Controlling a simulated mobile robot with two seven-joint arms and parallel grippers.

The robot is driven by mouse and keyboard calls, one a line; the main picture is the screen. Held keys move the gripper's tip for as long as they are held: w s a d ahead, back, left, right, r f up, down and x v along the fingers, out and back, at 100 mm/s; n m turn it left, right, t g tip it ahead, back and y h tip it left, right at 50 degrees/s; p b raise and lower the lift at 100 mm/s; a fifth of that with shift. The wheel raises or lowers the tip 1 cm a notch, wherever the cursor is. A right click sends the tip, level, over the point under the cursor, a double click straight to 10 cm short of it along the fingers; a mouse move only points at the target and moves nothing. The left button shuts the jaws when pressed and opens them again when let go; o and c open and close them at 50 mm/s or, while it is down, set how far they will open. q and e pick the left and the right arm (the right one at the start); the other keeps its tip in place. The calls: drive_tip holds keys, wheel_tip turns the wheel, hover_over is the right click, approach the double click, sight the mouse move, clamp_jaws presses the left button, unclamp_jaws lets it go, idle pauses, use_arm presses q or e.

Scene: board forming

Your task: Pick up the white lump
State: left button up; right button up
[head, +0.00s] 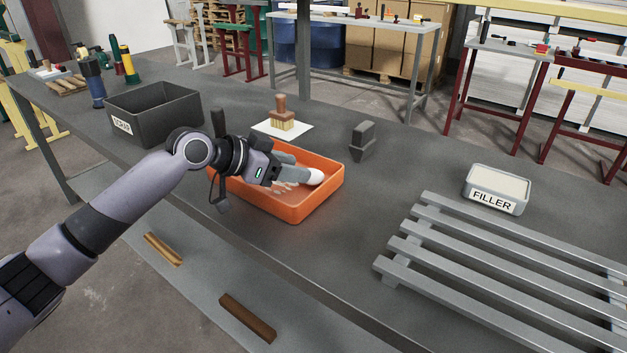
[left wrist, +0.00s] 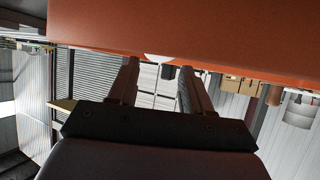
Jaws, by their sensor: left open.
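The white lump (head: 316,177) is small and rounded and shows inside the orange tray (head: 298,213), towards its right side. My left gripper (head: 303,178) reaches into the tray from the left, with its fingertips right at the lump. In the left wrist view the lump (left wrist: 160,57) shows between the tips of the open left gripper (left wrist: 158,68), against the orange tray (left wrist: 220,30). The fingers hide part of the lump in the head view. I cannot tell whether either finger touches it. My right gripper is not in view.
A dark scrap bin (head: 172,113) stands left of the tray. A wooden-handled brush (head: 282,118) on a white sheet and a dark grey block (head: 361,140) stand behind it. A filler box (head: 496,188) and a slatted grey rack (head: 470,250) are to the right.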

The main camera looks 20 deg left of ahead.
use_arm(q)
drive_tip(key=shift+x, duration=2.75)
drive_tip(key=shift+w, duration=0.1)
drive_tip(key=c, duration=0.7)
